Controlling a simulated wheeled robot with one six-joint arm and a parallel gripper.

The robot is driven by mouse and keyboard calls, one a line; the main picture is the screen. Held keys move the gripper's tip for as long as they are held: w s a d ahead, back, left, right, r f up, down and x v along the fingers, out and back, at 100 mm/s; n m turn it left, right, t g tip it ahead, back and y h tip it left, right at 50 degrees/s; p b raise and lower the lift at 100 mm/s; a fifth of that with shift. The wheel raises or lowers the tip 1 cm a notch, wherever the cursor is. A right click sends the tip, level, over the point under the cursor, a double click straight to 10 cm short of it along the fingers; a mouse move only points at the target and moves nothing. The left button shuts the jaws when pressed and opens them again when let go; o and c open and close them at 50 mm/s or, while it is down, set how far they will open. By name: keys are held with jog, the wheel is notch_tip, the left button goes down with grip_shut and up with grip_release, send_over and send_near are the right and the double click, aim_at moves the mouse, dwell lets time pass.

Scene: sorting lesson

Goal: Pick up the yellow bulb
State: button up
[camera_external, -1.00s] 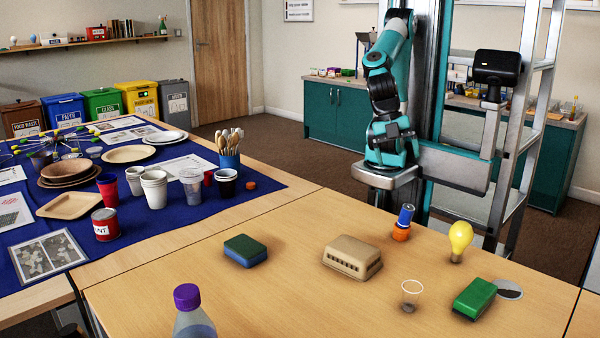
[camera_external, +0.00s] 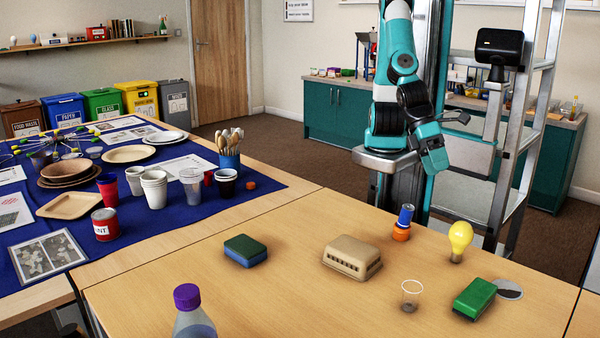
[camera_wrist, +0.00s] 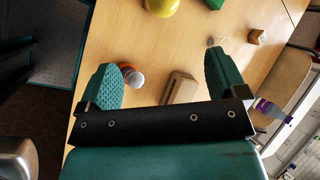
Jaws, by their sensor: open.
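The yellow bulb (camera_external: 460,237) stands upright on its dark base near the right end of the wooden table. In the wrist view the bulb (camera_wrist: 161,5) is cut off by the top edge, beyond my fingertips. My gripper (camera_wrist: 163,70) is open and empty, its two teal fingers wide apart. In the external view my arm is bent above the table's far edge, left of the bulb and higher than it. The fingers are hard to make out there.
A blue and orange object (camera_external: 403,224) stands left of the bulb. A green block (camera_external: 474,298), a clear cup (camera_external: 411,295) and a dark disc (camera_external: 508,290) lie nearer. A beige box (camera_external: 351,257), a green-blue sponge (camera_external: 245,250) and a purple-capped bottle (camera_external: 190,313) are further left.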

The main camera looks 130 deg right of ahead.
jog(key=p, duration=0.1)
send_near(461, 234)
notch_tip(461, 234, down, 5)
jog(key=s+a, duration=0.1)
jog(key=s, duration=0.1)
jog(key=shift+m, duration=0.4)
jog(key=shift+x, duration=3.05)
jog(key=shift+w+a+r, duration=0.1)
jog(key=shift+a+r, duration=0.05)
jog(key=c, duration=0.9)
